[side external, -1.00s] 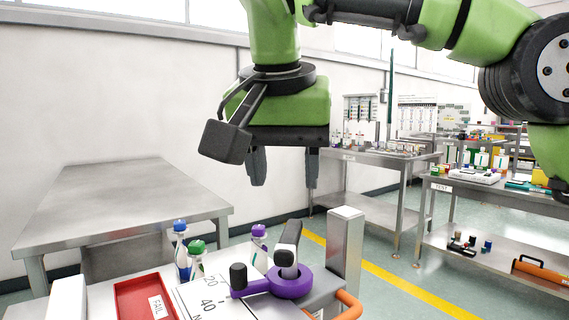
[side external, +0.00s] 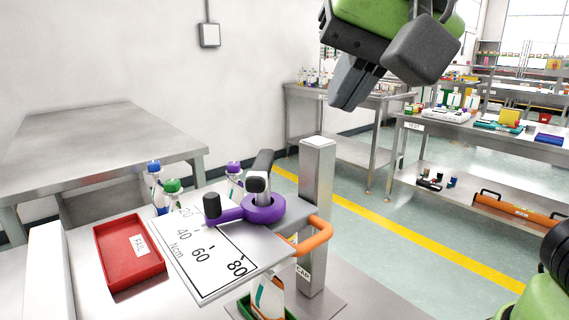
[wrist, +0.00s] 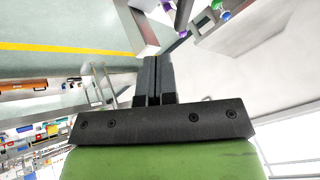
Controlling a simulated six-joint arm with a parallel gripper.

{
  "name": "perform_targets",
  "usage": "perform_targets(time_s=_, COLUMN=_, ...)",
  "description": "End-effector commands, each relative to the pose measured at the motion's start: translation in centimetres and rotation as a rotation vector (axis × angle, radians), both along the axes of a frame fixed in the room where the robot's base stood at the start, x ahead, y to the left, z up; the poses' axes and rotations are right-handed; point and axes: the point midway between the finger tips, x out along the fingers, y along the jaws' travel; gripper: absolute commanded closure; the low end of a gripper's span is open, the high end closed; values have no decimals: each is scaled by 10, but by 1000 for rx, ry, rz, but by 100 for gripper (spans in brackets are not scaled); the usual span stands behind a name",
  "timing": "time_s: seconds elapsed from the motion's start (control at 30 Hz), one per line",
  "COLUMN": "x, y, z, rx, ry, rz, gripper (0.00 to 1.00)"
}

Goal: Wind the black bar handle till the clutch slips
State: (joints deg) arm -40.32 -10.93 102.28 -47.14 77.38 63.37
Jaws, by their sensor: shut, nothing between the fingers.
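The black bar handle (side external: 264,162) stands over a purple ring (side external: 265,208) on the fixture in the side external view. A purple arm with a black knob (side external: 212,206) reaches left from the ring over a white dial plate (side external: 210,262) marked with numbers and "Ncm". My gripper (side external: 345,101) is up and to the right of the handle, tilted and clear of it. Its fingers are shut together and empty; the wrist view also shows the closed fingers (wrist: 153,62). The handle is not clearly visible in the wrist view.
A square metal post (side external: 316,210) stands just right of the ring, with an orange hooked bar (side external: 314,238) beside it. A red FAIL tray (side external: 104,248) and bottles with blue, green and purple caps (side external: 172,186) are at left. Air around my gripper is clear.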

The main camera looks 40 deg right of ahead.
Motion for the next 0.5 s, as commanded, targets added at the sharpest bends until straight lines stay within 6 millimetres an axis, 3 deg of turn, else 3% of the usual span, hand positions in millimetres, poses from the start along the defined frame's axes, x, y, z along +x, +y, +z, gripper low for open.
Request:
perform_targets(time_s=0.1, x=-18, y=-7, z=-10, rx=62, ry=-36, rz=24, gripper=100)
perform_targets(time_s=0.23, x=-27, y=-10, z=-17, rx=100, ry=-54, rz=35, gripper=100)
perform_targets(time_s=0.5, x=-14, y=-9, z=-38, rx=102, ry=-52, rz=36, gripper=100)
